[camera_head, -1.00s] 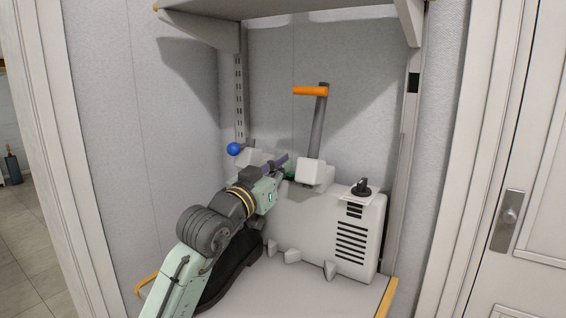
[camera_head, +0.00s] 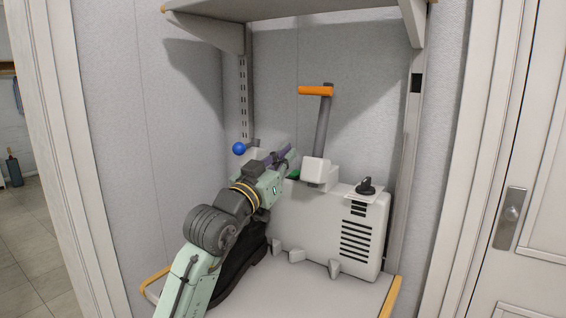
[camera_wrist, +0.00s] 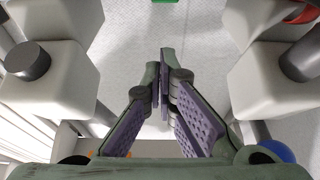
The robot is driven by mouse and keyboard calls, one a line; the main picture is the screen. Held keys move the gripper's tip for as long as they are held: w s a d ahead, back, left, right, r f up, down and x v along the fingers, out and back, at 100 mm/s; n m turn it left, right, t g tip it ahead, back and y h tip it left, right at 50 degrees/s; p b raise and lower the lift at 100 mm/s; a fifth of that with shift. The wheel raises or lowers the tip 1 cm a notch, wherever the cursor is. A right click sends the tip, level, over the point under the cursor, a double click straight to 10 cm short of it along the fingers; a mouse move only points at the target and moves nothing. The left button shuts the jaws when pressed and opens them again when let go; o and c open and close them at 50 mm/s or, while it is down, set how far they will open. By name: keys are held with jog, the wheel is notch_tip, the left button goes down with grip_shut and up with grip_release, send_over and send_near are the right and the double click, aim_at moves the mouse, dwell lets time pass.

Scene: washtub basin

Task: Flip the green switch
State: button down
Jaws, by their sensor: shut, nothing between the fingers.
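The green switch (camera_head: 293,174) shows as a small green patch on top of the white machine, between two white lever blocks and mostly hidden by my gripper. In the wrist view a green piece (camera_wrist: 165,1) is cut off by the top edge, ahead of the fingertips with a gap in the picture. My gripper (camera_head: 288,153) is above and beside the switch in the head view, its purple-padded fingers pointing up and right. In the wrist view my gripper (camera_wrist: 163,75) has its fingertips together with nothing between them. Contact with the switch is not visible.
A grey lever with an orange handle (camera_head: 315,91) rises right of my gripper. A blue-knobbed lever (camera_head: 239,148) stands left. A black knob (camera_head: 366,186) sits on the white machine (camera_head: 312,217). A shelf (camera_head: 300,8) hangs above.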

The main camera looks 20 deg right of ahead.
jog(key=f+b+v, duration=0.1)
jog(key=b+v, duration=0.4)
jog(key=v, duration=0.5)
jog(key=shift+d+f, duration=0.2)
jog(key=shift+f, duration=0.05)
jog(key=shift+w, duration=0.15)
